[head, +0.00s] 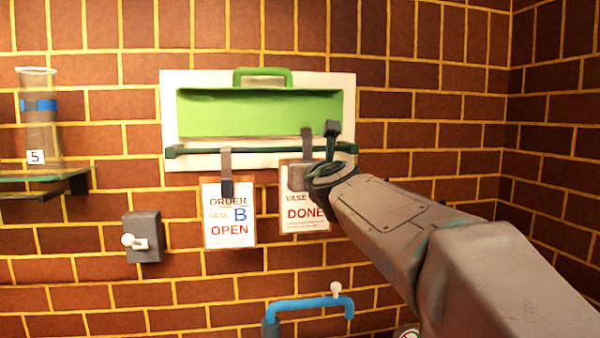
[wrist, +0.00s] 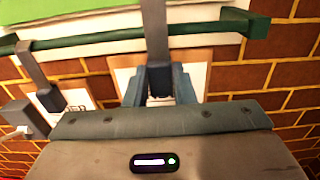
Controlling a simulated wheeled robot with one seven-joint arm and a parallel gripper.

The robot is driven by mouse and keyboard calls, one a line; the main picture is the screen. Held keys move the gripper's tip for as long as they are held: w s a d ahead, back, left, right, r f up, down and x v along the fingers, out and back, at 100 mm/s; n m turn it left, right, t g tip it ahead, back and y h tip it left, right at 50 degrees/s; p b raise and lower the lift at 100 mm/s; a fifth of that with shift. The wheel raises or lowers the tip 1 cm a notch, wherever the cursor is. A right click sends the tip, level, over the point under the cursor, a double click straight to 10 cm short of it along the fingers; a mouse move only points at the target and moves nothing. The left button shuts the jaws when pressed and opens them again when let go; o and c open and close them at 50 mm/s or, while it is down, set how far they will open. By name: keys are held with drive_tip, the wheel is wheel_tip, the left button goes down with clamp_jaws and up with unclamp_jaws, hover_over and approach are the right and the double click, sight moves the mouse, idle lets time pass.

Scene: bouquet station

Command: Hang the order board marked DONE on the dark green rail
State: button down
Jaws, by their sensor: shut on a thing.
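The order board marked DONE (head: 305,213) hangs upright below the right part of the dark green rail (head: 265,151). My gripper (head: 301,177) is shut on the dark block at the foot of this board's grey hook strap (head: 307,145). In the wrist view the block sits between the fingers (wrist: 158,88), and the strap (wrist: 154,30) crosses in front of the rail (wrist: 105,38). The strap's top stands a little above the rail in the head view. I cannot tell whether the hook is around the rail. My arm hides the board's right edge.
A board marked B OPEN (head: 229,220) hangs on the rail to the left. A green tray with a handle (head: 262,110) is above the rail. A grey switch box (head: 143,237), a glass shelf (head: 40,178) and a blue pipe (head: 305,305) are nearby.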

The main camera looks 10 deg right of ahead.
drive_tip(key=shift+w, duration=1.1)
drive_tip(key=shift+w+f+b, duration=0.15)
drive_tip(key=shift+f+b, duration=1.55)
drive_tip(key=shift+b, duration=0.05)
drive_tip(key=c, duration=1.1)
unclamp_jaws()
drive_tip(key=shift+c, duration=0.2)
